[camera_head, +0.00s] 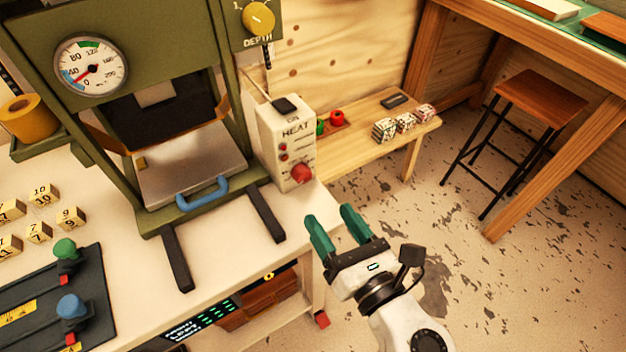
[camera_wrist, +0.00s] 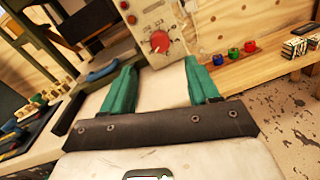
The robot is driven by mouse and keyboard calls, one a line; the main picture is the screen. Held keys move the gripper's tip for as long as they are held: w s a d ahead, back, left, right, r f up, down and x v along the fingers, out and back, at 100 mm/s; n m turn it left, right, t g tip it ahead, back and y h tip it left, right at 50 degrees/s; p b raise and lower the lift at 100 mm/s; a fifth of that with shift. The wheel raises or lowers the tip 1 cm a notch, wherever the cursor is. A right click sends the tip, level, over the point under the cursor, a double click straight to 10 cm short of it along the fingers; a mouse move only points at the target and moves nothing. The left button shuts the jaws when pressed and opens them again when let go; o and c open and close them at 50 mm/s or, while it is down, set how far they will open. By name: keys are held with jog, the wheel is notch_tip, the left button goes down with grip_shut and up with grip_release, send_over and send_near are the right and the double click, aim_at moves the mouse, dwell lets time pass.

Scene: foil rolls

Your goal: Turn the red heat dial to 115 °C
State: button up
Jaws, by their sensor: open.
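The red heat dial (camera_head: 301,173) sits low on the front of a cream control box (camera_head: 285,135) marked HEAT, at the right side of the green press. In the wrist view the dial (camera_wrist: 160,42) shows above and between my fingers, with a light pointer mark on it and a printed scale around it. The scale numbers are too small to read. My gripper (camera_head: 339,231) has green fingers, open and empty. It is in front of the dial and to its lower right in the head view, apart from it.
The green press has a gauge (camera_head: 91,66), a yellow depth knob (camera_head: 258,18) and a blue handle (camera_head: 203,194). Black feet (camera_head: 177,262) jut toward the table's front edge. A low wooden bench (camera_head: 376,140) holds small coloured items and blocks. A stool (camera_head: 541,100) stands right; open floor lies between.

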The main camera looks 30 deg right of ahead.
aim_at(305, 179)
jog(key=w, duration=0.3)
jog(key=w+p, duration=0.1)
jog(key=w, duration=0.2)
jog(key=w+p, duration=0.1)
jog(key=w, duration=0.2)
jog(key=shift+d, duration=0.35)
jog(key=shift+c, duration=0.3)
jog(key=c, duration=1)
